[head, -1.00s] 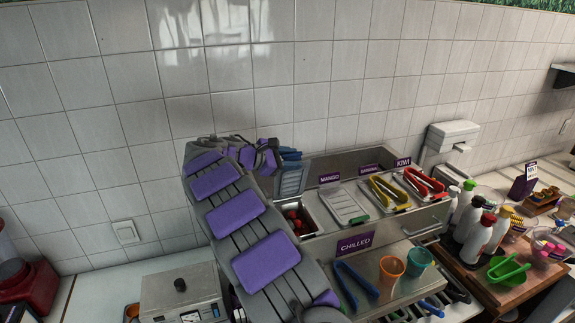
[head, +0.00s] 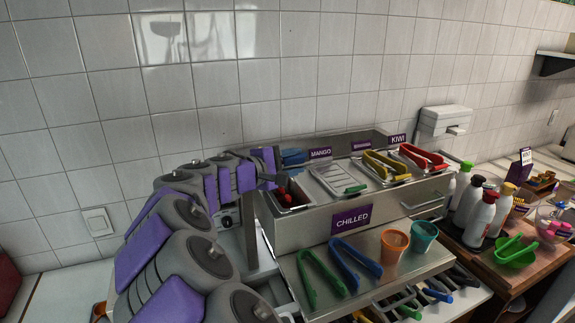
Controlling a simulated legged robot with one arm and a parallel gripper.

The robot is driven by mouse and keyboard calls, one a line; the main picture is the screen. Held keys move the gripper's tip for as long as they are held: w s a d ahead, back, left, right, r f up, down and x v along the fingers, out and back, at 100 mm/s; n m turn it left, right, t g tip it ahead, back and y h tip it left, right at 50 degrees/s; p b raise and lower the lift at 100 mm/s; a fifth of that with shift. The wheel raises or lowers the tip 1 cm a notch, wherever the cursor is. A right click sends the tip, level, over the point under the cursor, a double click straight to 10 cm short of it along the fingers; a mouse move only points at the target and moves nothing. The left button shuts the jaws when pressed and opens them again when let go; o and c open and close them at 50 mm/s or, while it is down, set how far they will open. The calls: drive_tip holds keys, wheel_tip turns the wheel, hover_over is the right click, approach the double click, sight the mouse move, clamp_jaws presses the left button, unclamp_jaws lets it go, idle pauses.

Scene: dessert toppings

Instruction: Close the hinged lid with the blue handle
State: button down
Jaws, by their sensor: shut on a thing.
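The blue handle (head: 293,157) shows at the back left of the metal topping station, beside the end of my purple and grey arm. My gripper (head: 277,166) is shut at this handle; its fingertips are small and partly hidden. The lid's panel is mostly hidden or edge-on, so I cannot tell its exact angle. The leftmost bin (head: 293,207) below is uncovered, with red fruit (head: 287,193) inside.
A flat lid (head: 335,176) with a green handle lies just right of the open bin. Green tongs (head: 312,275), blue tongs (head: 357,262) and two cups stand on the lower shelf. A tiled wall is behind.

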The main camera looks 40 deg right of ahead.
wheel_tip(320, 180, down, 5)
drive_tip(key=s+b, duration=0.2)
drive_tip(key=shift+s+a+f+b, duration=0.2)
drive_tip(key=shift+s+a+b, duration=0.15)
drive_tip(key=shift+s+a, duration=0.05)
drive_tip(key=c, duration=0.8)
unclamp_jaws()
drive_tip(key=shift+a, duration=0.1)
drive_tip(key=shift+s+a+r+p, duration=0.35)
drive_tip(key=shift+a+p, duration=0.1)
drive_tip(key=shift+a, duration=2.4)
drive_tip(key=shift+s+a+r+p, duration=0.35)
drive_tip(key=shift+a+p, duration=0.15)
drive_tip(key=shift+a, duration=2.4)
drive_tip(key=shift+s+a+r+p, duration=0.35)
drive_tip(key=shift+a+p, duration=0.1)
drive_tip(key=shift+a, duration=2.4)
